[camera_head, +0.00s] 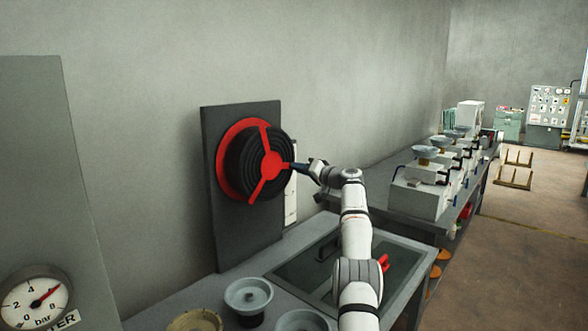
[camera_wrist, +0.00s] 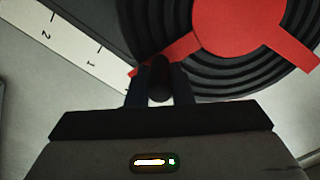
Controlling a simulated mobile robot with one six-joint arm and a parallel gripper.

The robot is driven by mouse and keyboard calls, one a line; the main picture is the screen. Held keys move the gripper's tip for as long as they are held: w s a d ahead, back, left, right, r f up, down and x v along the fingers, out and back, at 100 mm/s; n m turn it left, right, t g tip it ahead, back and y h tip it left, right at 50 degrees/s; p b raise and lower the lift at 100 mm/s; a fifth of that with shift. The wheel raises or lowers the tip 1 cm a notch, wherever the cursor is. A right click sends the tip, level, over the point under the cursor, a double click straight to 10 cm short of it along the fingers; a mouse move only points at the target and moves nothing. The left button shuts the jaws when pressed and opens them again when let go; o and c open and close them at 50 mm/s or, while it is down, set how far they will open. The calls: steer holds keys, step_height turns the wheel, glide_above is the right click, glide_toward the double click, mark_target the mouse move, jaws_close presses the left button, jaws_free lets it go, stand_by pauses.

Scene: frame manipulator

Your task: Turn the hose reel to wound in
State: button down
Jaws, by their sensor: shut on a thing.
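The hose reel (camera_head: 243,160) is mounted on a dark upright panel (camera_head: 246,238). It has a red back disc, black coiled hose and a red three-spoked front. One spoke points right, towards my gripper (camera_head: 294,167). In the wrist view, the red hub (camera_wrist: 238,22) and black coils (camera_wrist: 150,22) fill the upper right. My gripper (camera_wrist: 160,82) is shut on a dark handle knob (camera_wrist: 159,68) near the outer end of a red spoke. The fingers hide part of the knob and spoke end.
A white numbered scale (camera_wrist: 68,38) runs beside the reel. A pressure gauge (camera_head: 35,303) is at lower left. Bowl-like parts (camera_head: 248,296) stand on the near bench. A bench with several grey machines (camera_head: 420,196) is at right. Open floor (camera_head: 520,245) lies beyond.

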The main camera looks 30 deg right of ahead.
steer(key=shift+r+n+p, duration=0.8)
steer(key=shift+r+n, duration=0.3)
steer(key=c, duration=1.6)
jaws_free()
steer(key=shift+s, duration=0.1)
steer(key=shift+o, duration=0.5)
steer(key=shift+s+a+r, duration=0.1)
steer(key=shift+s+r, duration=0.05)
steer(key=shift+o, duration=1)
